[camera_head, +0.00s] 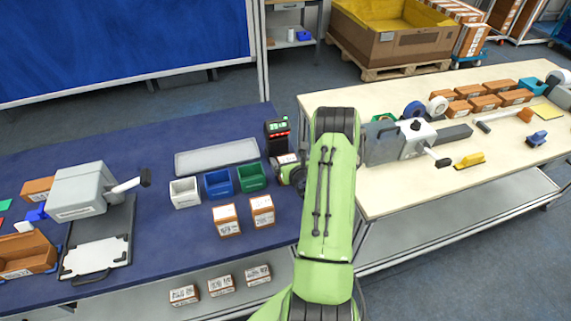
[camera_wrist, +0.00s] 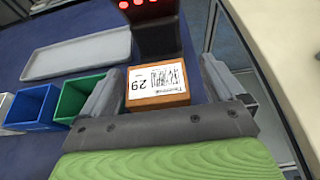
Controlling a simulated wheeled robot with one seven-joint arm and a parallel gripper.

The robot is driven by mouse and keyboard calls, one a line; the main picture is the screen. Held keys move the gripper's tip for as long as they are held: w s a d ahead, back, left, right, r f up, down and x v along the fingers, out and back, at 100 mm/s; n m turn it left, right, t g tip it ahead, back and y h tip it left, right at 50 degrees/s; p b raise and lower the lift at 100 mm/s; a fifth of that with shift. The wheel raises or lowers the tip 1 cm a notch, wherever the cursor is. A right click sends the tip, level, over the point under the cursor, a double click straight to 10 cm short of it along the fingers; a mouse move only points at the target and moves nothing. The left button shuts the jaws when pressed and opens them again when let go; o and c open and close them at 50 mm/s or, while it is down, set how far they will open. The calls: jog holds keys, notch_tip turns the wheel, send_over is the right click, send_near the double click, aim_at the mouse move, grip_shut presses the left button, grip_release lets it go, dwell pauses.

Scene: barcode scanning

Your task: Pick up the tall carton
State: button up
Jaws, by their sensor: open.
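A brown carton (camera_wrist: 157,98) with a white label reading 29 stands between the fingers of my gripper (camera_wrist: 160,75) in the wrist view. My gripper is open, with one finger on each side of the carton; contact cannot be told. In the head view the same carton (camera_head: 287,159) shows only in part beside my gripper (camera_head: 291,174), mostly covered by my arm. Its height is hard to judge from above. Two more brown cartons stand in front of the bins, one on the left (camera_head: 226,220) and one on the right (camera_head: 262,211).
A black device (camera_head: 277,131) with lit lights stands just behind the carton. A grey tray (camera_head: 217,157) and white (camera_head: 185,193), blue (camera_head: 218,183) and green (camera_head: 252,177) bins are to the left. Several cartons lie on the lower shelf (camera_head: 195,307). A cream table (camera_head: 400,200) is at right.

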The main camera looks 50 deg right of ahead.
jog(key=shift+x, duration=0.8)
jog(key=shift+a, duration=0.15)
jog(key=shift+s+a+r, duration=0.35)
jog(key=shift+s+a, duration=0.05)
jog(key=shift+s, duration=0.05)
jog(key=shift+c, duration=1)
jog(key=shift+s+a+r, duration=0.1)
jog(key=shift+s+a, duration=0.1)
jog(key=shift+s, duration=0.05)
jog(key=shift+c, duration=1.1)
jog(key=shift+w+d, duration=0.2)
jog(key=shift+d, duration=0.15)
jog(key=c, duration=0.5)
jog(key=shift+a, duration=0.1)
jog(key=c, duration=0.4)
